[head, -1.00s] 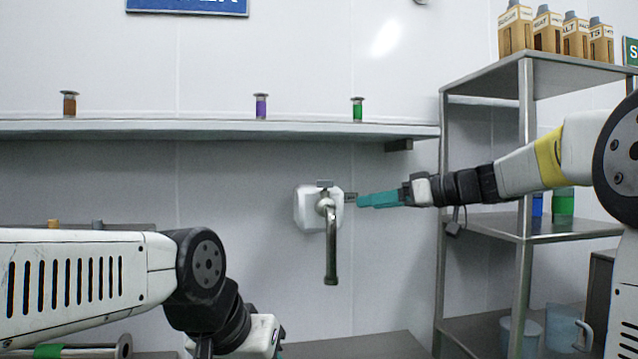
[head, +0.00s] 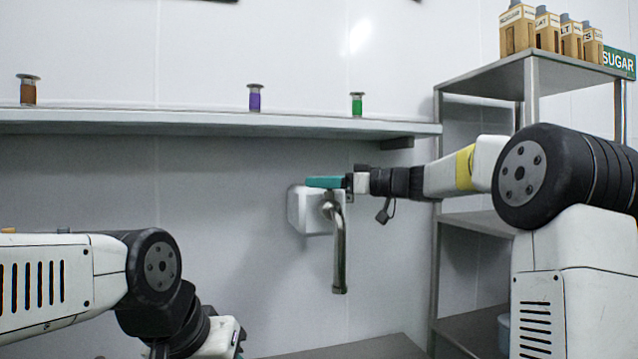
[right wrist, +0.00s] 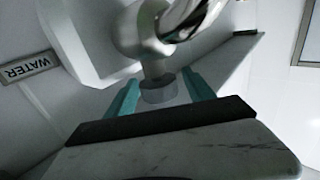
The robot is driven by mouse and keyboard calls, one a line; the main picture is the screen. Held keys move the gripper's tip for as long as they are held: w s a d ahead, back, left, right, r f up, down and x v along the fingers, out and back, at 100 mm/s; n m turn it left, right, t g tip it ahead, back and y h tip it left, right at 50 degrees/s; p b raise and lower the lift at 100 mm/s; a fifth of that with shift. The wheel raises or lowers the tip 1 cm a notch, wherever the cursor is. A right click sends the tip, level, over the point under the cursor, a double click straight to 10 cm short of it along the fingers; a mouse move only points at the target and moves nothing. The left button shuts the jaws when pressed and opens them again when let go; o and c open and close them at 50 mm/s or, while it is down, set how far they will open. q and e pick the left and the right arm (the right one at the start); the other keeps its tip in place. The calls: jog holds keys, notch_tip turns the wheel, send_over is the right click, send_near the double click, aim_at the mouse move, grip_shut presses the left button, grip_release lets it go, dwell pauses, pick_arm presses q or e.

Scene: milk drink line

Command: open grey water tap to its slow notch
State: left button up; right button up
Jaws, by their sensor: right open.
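The grey water tap (head: 338,245) comes out of a white wall box (head: 308,208) and its spout hangs down. My right gripper (head: 325,182) reaches in from the right, its teal fingers level with the top of the tap and covering the handle in the head view. In the right wrist view the tap's metal body (right wrist: 150,40) and grey handle end (right wrist: 160,90) show. The open fingers of my right gripper (right wrist: 160,95) stand on either side of this handle end. A WATER label (right wrist: 28,68) is beside it. My left gripper is out of the head view; only its arm shows.
A wall shelf (head: 220,124) above the tap carries a brown, a purple (head: 255,97) and a green (head: 357,103) small container. A metal rack (head: 530,90) stands at the right with labelled cartons (head: 517,30) on top. A metal surface (head: 370,348) lies below the tap.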

jog(key=shift+x, duration=0.85)
grip_shut()
